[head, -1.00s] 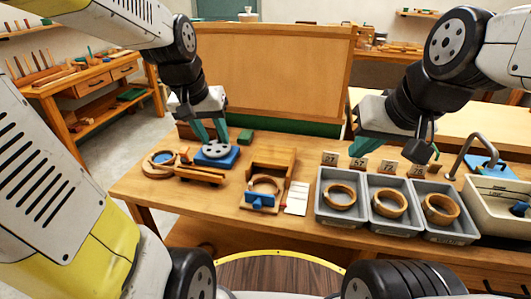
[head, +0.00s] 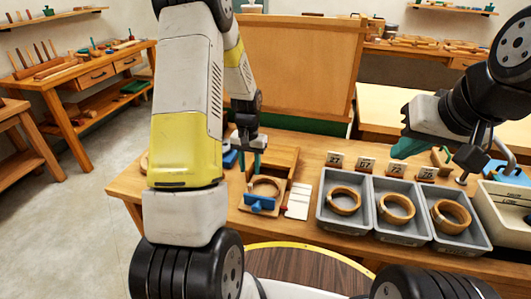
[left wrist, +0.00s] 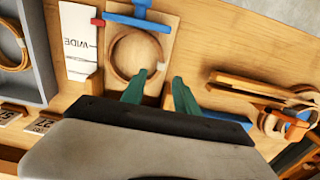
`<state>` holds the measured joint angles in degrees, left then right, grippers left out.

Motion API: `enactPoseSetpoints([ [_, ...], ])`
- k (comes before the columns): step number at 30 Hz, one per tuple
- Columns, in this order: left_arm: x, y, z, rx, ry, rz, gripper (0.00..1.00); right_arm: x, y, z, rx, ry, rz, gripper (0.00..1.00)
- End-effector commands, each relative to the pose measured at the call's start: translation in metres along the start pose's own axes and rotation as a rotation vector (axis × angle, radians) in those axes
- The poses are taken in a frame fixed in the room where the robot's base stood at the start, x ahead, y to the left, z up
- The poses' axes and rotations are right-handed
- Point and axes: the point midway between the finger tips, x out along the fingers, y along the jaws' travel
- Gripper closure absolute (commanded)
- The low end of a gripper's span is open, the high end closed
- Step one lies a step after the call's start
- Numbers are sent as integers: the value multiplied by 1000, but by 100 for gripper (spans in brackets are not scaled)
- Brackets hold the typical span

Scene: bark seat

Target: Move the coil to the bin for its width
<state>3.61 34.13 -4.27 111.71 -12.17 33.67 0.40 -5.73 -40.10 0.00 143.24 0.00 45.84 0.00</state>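A light wooden coil (head: 266,187) lies in a wooden gauge with a blue clamp (head: 259,203) at its front. The left wrist view shows the coil (left wrist: 135,55) as a ring on the gauge board, just beyond my fingertips. My left gripper (head: 248,162) is over the back of the gauge, with its teal fingers (left wrist: 160,88) apart and nothing between them. Three grey bins (head: 344,229) (head: 402,236) (head: 462,243) stand in a row to the right, each with a wooden coil inside. My right gripper (head: 420,143) hangs behind the bins; its finger opening cannot be made out.
Number cards (head: 335,160) stand behind the bins. A white card (head: 298,200), reading "WIDE" in the left wrist view (left wrist: 80,42), lies between gauge and bins. A wooden board (head: 295,66) stands behind the table.

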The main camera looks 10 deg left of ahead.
Motion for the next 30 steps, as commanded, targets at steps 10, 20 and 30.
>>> enactPoseSetpoints([
  [10,2,0,0,0,-1,0,64,0,0,0,0,0,0,100],
  [20,42,0,1,0,-5,0,64,0,0,0,0,0,0,100],
  [30,77,0,0,0,-1,0,64,0,0,0,0,0,0,100],
])
